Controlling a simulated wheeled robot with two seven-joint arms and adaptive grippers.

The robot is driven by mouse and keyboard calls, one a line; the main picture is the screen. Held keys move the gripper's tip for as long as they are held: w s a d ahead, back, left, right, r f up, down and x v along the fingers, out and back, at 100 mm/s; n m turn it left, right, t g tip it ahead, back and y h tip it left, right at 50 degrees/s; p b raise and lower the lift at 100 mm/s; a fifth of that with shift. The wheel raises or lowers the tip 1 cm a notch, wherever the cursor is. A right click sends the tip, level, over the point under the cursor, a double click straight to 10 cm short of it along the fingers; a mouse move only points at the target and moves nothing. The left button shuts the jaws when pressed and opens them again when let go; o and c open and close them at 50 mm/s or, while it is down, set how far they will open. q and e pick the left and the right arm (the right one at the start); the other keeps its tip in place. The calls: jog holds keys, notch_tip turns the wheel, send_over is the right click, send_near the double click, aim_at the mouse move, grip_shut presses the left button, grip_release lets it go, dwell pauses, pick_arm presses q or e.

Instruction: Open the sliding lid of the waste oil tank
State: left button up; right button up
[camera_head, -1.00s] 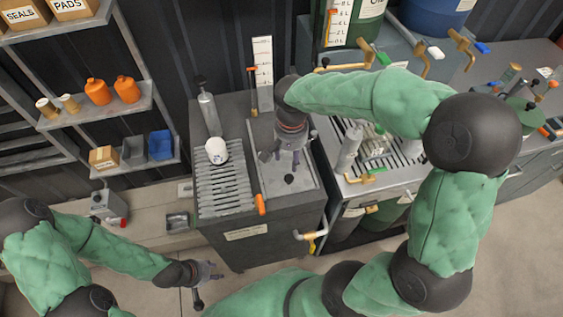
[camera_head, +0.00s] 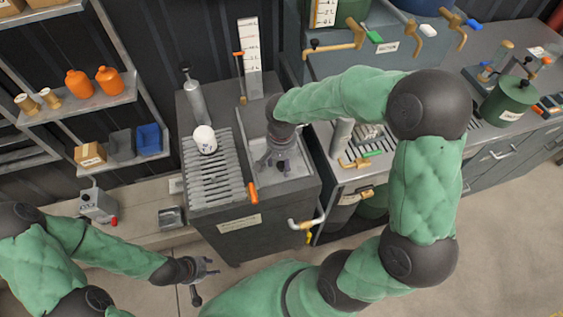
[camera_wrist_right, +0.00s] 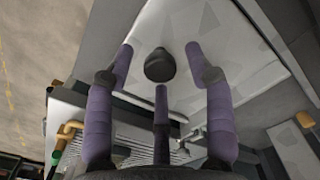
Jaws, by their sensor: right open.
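The waste oil tank is a dark grey cabinet (camera_head: 255,235) with a slatted drain rack on its top left and a pale flat lid (camera_head: 297,184) on its top right. The lid lies flat and looks shut. A dark knob (camera_head: 281,165) stands on the lid; in the right wrist view the knob (camera_wrist_right: 160,66) shows between the spread fingers. My right gripper (camera_head: 272,163) is open, pointing down over the lid around the knob; I cannot tell whether any finger touches it. My left gripper (camera_head: 213,267) is open and empty, low in front of the tank.
An orange handle (camera_head: 252,193) is at the tank's front edge, and a pipe with a tap (camera_head: 305,223) sticks out at the front right. A grey cylinder (camera_head: 194,100) and white gauge (camera_head: 250,60) stand behind.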

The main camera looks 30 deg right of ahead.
grip_shut()
jog(key=w+d+p, duration=0.1)
jog(key=w, duration=0.4)
jog(key=w+d+p, duration=0.1)
jog(key=w, duration=0.4)
jog(key=w+d+p, duration=0.1)
jog(key=w, duration=0.4)
jog(key=shift+w+d, duration=0.1)
jog(key=shift+d, duration=0.25)
grip_release()
jog(key=shift+r, duration=0.1)
notch_tip(320, 180, up, 12)
dwell(0.6)
